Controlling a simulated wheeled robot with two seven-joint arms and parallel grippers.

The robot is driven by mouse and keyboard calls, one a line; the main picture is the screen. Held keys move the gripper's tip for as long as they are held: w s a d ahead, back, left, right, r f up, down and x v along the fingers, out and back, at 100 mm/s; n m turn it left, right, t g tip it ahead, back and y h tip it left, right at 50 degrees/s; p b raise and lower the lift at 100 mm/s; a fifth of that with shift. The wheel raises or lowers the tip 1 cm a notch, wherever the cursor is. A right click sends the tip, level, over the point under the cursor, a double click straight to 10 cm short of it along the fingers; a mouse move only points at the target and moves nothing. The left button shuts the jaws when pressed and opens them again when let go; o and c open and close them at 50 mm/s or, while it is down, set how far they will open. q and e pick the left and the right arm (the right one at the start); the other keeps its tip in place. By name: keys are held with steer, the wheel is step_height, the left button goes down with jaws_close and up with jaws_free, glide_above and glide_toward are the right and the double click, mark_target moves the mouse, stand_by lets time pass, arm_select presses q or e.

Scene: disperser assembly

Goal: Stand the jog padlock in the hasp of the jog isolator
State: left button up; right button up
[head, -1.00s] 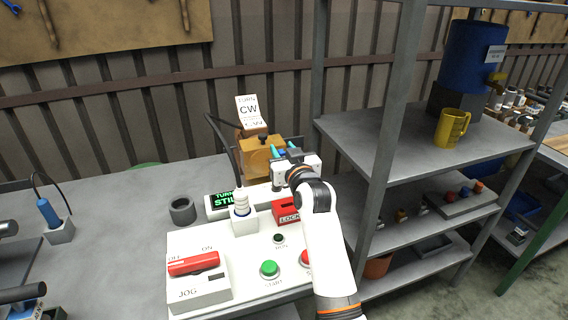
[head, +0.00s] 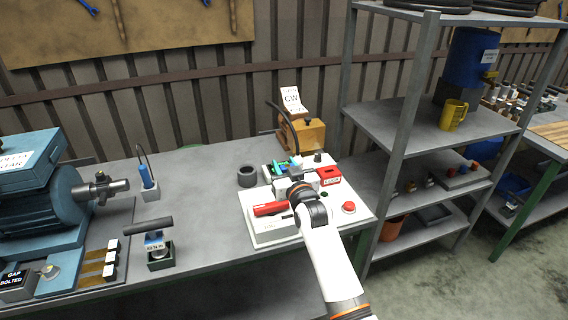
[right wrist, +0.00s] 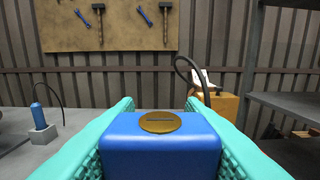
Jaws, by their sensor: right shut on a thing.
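My right gripper (head: 283,169) reaches over the white control panel in the head view. Its teal fingers in the right wrist view (right wrist: 160,130) are shut on a blue padlock (right wrist: 152,148) with a round slotted brass disc on its end face. The padlock's shackle does not show. The jog isolator (head: 262,231) is a white box with a red handle (head: 271,208) at the panel's front left. My right gripper is behind and right of it, above the panel and apart from it. The hasp cannot be made out in the head view. My left gripper is out of view.
A red lock box (head: 329,176) and a red button (head: 348,208) are at the panel's right. A dark ring (head: 247,176) stands left of the panel. A brass-coloured box (head: 303,132) stands behind. A shelf rack (head: 402,135) bounds the right side.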

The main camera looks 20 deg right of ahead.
steer(key=shift+w+d+f, duration=0.1)
steer(key=shift+w+d, duration=0.1)
steer(key=shift+d, duration=0.05)
steer(key=b, duration=0.4)
glide_above(285, 203)
steer(key=shift+s+f, duration=0.1)
steer(key=shift+f, duration=2.75)
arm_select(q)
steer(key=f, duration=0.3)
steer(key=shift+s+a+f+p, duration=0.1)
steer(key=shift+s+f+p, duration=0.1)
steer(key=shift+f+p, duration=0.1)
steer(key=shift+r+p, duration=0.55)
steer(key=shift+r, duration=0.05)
arm_select(e)
steer(key=shift+r, duration=0.1)
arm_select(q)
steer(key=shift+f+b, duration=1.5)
arm_select(e)
steer(key=shift+f, duration=2.35)
steer(key=o, duration=1.1)
steer(key=shift+o, duration=0.2)
